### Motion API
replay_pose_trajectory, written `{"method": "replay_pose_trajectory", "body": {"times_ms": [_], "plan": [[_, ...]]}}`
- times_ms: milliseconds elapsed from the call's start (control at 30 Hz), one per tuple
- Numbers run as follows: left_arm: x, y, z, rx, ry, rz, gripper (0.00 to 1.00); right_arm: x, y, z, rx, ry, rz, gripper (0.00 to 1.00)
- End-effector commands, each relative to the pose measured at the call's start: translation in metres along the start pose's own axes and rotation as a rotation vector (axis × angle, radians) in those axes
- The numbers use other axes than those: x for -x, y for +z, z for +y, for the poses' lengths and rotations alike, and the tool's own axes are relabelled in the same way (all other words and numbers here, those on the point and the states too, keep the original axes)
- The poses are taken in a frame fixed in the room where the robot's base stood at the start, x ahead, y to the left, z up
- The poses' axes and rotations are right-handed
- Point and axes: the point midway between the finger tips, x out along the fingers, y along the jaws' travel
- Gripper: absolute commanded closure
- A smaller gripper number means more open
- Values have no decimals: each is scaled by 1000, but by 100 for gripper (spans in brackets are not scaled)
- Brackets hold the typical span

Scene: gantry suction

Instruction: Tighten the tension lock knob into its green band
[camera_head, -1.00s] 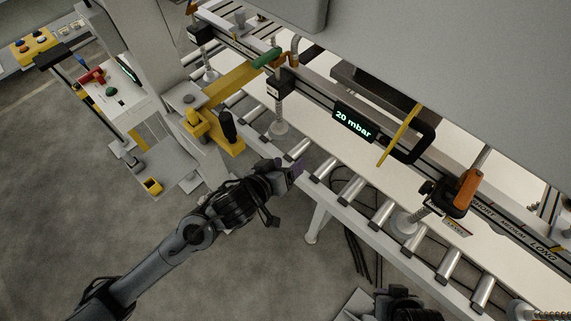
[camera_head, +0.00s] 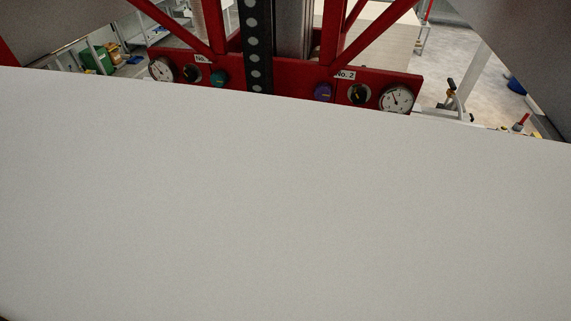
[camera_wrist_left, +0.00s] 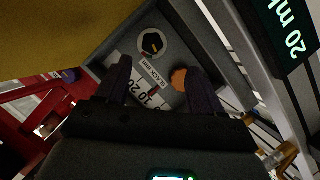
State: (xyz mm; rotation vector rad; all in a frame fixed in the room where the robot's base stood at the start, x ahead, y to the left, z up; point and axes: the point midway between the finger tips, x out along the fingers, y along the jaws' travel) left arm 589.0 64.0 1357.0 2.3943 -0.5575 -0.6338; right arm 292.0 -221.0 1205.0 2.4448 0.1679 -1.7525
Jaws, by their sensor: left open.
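In the left wrist view, my left gripper (camera_wrist_left: 158,65) is open, with its two dark fingers apart over a small dark-framed panel. Just beyond the fingertips is a round black knob (camera_wrist_left: 153,42) with a pale ring and a small yellow mark. An orange rounded part (camera_wrist_left: 179,79) shows close beside the right finger. Between the fingers is a white scale (camera_wrist_left: 143,85) labelled SLACK mm, with a red mark. I cannot tell for sure which part is the tension lock knob. No green band is distinguishable. The gripper seems to hold nothing. My right gripper is out of view.
A "20 mb..." display (camera_wrist_left: 290,25) and rails lie to the right in the wrist view. A yellow surface (camera_wrist_left: 60,30) fills its upper left. In the head view, a large pale panel (camera_head: 280,200) blocks the lower part. Behind it is a red beam (camera_head: 285,90) with gauges.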

Motion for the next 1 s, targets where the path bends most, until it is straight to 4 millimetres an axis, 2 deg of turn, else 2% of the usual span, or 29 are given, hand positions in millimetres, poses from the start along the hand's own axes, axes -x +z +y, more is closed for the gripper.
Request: {"method": "replay_pose_trajectory", "body": {"times_ms": [67, 233, 700, 1000], "plan": [[1, -10, 12, 14, 10, 8, 33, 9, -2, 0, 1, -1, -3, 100], [-11, -12, 15, 15, 14, 9, 33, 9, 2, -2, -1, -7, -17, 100], [-81, -12, 16, 12, 12, 8, 33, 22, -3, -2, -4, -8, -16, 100], [-104, -12, 15, 11, 12, 10, 33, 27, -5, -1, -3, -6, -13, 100]]}}
